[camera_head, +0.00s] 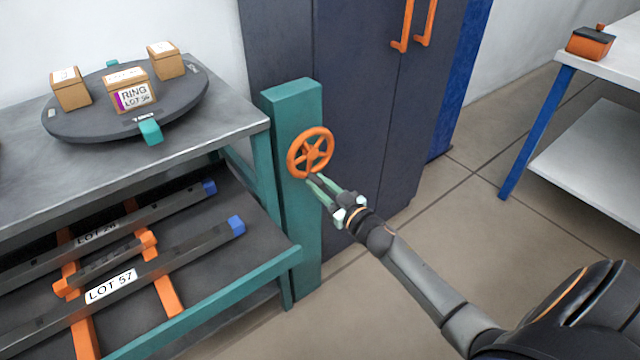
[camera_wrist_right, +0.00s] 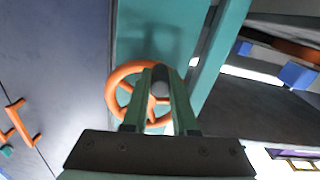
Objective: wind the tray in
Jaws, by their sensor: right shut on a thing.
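An orange spoked handwheel (camera_head: 311,153) is mounted on the front of a teal post (camera_head: 293,110) beside the workbench. My right gripper (camera_head: 312,184) is at the lower rim of the wheel, its fingers shut on it. In the right wrist view the wheel (camera_wrist_right: 115,95) shows behind the fingers (camera_wrist_right: 158,95), and a grey round knob or hub end shows between them. The tray (camera_head: 200,317) is a dark, teal-edged lower shelf left of the post. It bears long dark bars with blue ends on orange supports, labelled LOT 57. My left gripper is not in view.
A dark round turntable (camera_head: 60,125) with several small boxes, one marked RING, stands on the grey bench top (camera_head: 215,125). A dark cabinet (camera_head: 350,80) with orange handles is behind the post. A white table (camera_head: 610,70) stands at the right. The floor between is clear.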

